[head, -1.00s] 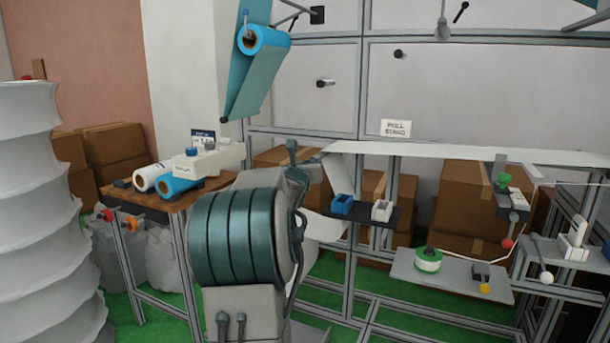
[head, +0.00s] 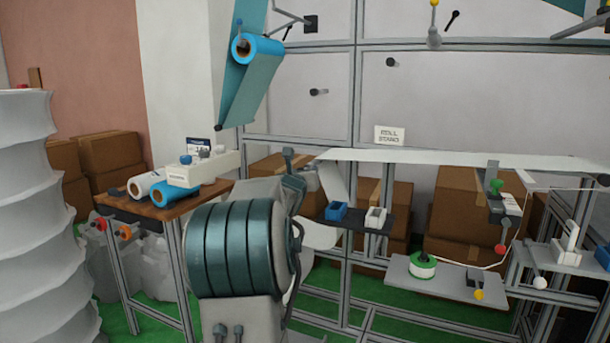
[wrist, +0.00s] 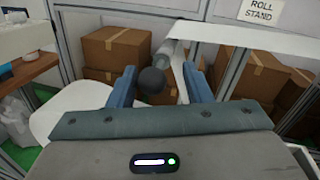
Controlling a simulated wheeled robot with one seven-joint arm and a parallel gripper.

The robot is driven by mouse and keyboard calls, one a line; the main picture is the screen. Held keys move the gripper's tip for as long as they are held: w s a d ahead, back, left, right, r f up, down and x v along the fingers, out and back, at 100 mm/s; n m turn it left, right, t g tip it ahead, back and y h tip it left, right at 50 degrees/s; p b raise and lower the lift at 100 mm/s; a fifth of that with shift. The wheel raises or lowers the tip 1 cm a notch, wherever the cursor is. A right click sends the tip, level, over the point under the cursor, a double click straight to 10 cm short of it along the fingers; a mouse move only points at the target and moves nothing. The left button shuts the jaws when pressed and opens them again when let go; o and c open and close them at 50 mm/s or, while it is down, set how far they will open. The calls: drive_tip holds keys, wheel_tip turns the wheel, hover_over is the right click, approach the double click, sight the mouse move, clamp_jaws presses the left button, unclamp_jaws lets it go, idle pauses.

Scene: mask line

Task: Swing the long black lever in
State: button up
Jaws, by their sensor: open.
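A dark ball knob (wrist: 152,80) on a grey rod shows in the wrist view between the two blue fingers of my gripper (wrist: 159,84). The fingers are open, one on each side of the knob, and I see no clear contact. I cannot tell whether this knob belongs to the long black lever. In the head view my arm hides this spot. A short black rod with a ball end (head: 452,20) is on the upper wall panel, and black knobs (head: 318,91) are on the panels below.
A white sheet (head: 470,160) runs across the frame at right. A blue roll (head: 262,48) hangs above. A wooden bench (head: 165,205) with rolls and a white device stands left. A shelf (head: 440,290) holds a green-and-white spool. Cardboard boxes (wrist: 118,45) stand behind the gripper.

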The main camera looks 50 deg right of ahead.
drive_tip(key=v, duration=1.3)
drive_tip(key=shift+s+a+p, duration=0.2)
drive_tip(key=shift+a+p, duration=0.15)
drive_tip(key=shift+a, duration=0.05)
drive_tip(key=s+a+m+g+y+p, duration=0.1)
drive_tip(key=s+a+m+y+p, duration=0.2)
drive_tip(key=a, duration=1.1)
drive_tip(key=s+a+m+g+y+p, duration=0.2)
drive_tip(key=s+a+m+y+p, duration=0.1)
drive_tip(key=a+m+y+p, duration=0.5)
drive_tip(key=s+a+m+g+y+p, duration=0.1)
drive_tip(key=s+a+m+y+p, duration=0.3)
drive_tip(key=a, duration=1.8)
drive_tip(key=m+y+p, duration=0.1)
drive_tip(key=m+p, duration=0.4)
drive_tip(key=m, duration=0.5)
drive_tip(key=shift+a+f+g+p, duration=0.25)
drive_tip(key=shift+f+g+p, duration=0.05)
drive_tip(key=shift+f+p, duration=0.1)
drive_tip(key=shift+c, duration=1)
drive_tip(key=shift+d, duration=0.15)
